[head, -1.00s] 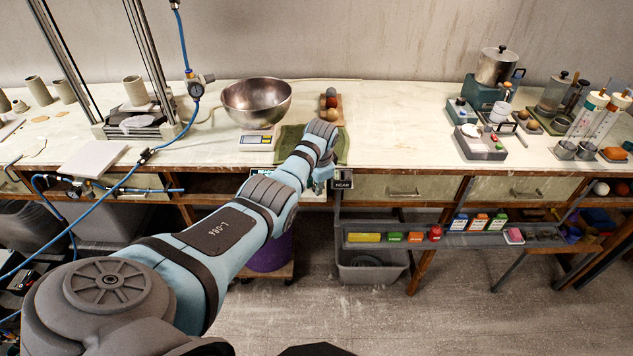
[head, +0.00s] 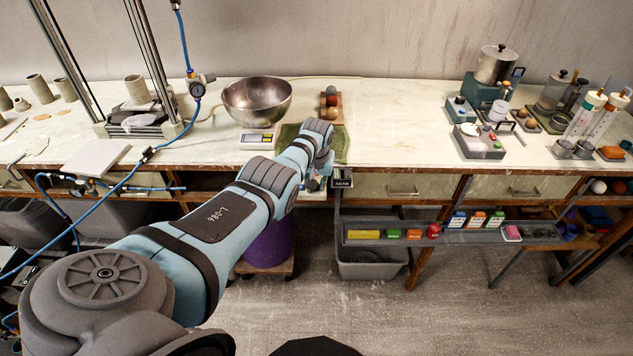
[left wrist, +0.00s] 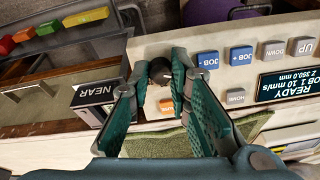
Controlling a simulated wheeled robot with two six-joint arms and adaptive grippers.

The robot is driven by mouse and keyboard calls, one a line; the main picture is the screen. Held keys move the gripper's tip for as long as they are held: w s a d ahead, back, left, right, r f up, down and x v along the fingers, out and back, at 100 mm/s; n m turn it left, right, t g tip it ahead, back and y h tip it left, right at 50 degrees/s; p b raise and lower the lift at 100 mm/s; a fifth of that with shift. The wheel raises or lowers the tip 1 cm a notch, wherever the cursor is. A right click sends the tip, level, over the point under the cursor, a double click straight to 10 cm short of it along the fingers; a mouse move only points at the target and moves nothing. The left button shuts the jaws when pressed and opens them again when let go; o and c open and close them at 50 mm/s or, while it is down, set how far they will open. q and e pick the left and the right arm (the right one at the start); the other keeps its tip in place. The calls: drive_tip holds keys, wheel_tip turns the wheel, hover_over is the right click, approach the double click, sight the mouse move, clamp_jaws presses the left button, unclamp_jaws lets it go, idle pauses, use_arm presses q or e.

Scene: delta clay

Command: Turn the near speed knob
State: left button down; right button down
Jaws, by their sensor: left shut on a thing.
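The near speed knob (left wrist: 160,71) is a dark round knob on the pale control panel on the bench front, in the left wrist view. A black "NEAR" sign (left wrist: 96,92) stands beside it; the sign also shows in the head view (head: 342,177). My left gripper (left wrist: 160,68) has its teal fingers on both sides of the knob, shut on it. In the head view my left gripper (head: 316,184) is at the bench's front edge, mostly hidden behind its own wrist. How far the knob is turned cannot be read. My right gripper is not in view.
Push buttons and a lit display (left wrist: 287,84) sit right of the knob in the left wrist view. A green cloth (head: 300,140), scale (head: 258,140) and metal bowl (head: 256,102) are on the bench. A grey shelf (head: 450,237) with colored blocks hangs below it.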

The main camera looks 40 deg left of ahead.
use_arm(q)
drive_tip(key=shift+n, duration=1)
drive_tip(key=c, duration=1.8)
unclamp_jaws()
drive_tip(key=shift+o, duration=0.2)
drive_tip(key=shift+r, duration=0.1)
drive_tip(key=v, duration=1.1)
drive_tip(key=shift+r, duration=0.4)
drive_tip(key=shift+s, duration=0.1)
